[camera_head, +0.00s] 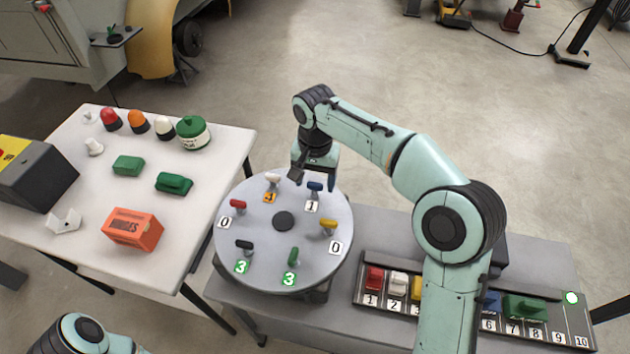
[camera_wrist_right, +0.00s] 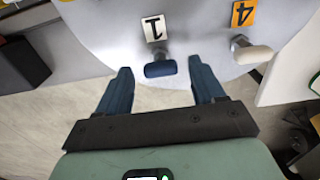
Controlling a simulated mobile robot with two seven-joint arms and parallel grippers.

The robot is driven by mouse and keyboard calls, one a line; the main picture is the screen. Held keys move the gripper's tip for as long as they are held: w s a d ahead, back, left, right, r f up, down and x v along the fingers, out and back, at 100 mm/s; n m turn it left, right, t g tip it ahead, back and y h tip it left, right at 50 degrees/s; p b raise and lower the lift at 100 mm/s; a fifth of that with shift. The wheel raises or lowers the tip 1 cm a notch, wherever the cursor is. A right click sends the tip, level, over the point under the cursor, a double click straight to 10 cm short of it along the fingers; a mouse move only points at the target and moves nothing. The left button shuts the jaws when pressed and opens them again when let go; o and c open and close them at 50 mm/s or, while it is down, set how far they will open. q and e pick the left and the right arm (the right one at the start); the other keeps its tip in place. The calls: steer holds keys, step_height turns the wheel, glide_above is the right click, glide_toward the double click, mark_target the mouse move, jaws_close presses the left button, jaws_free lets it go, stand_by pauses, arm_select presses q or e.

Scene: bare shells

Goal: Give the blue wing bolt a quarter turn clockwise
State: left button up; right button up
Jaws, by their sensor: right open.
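The blue wing bolt (camera_head: 315,186) stands near the back right rim of the round grey disc (camera_head: 283,247), beside a white label with a 1. In the right wrist view the bolt (camera_wrist_right: 160,69) shows its blue bar lying roughly across the picture. My right gripper (camera_head: 313,172) is over the back of the disc, close to the bolt. In the wrist view its two blue fingers (camera_wrist_right: 160,82) are open, one on each side of the bolt and apart from it. Part of my left arm shows at the bottom left; its gripper is not in view.
Other wing bolts ring the disc: white (camera_head: 272,178), red (camera_head: 238,204), yellow (camera_head: 328,224), green (camera_head: 294,256) and black (camera_head: 244,245). A numbered rack (camera_head: 460,312) lies right of it, partly behind my right arm. A white table (camera_head: 190,215) with several objects stands left.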

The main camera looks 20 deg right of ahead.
steer(key=shift+f, duration=0.25)
steer(key=c, duration=1.1)
steer(key=shift+o, duration=0.2)
steer(key=shift+m, duration=0.3)
